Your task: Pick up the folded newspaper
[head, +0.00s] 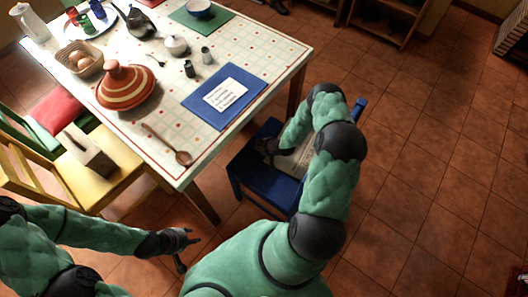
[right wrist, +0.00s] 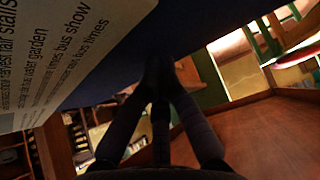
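The folded newspaper (head: 291,163) is pale with printed lines. It lies on the seat of a blue chair (head: 247,181), and my right arm hides part of it in the head view. In the right wrist view the newspaper (right wrist: 62,50) fills the upper left, its text running at a slant. My right gripper (head: 265,147) is low over the chair seat, beside the newspaper's left side. In the right wrist view its fingertips (right wrist: 160,68) come together with no paper seen between them. My left gripper (head: 194,238) is empty, off the table's near corner; its finger gap is unclear.
A yellow chair (head: 115,180) with a box stands left. Tiled floor (head: 430,150) on the right is clear.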

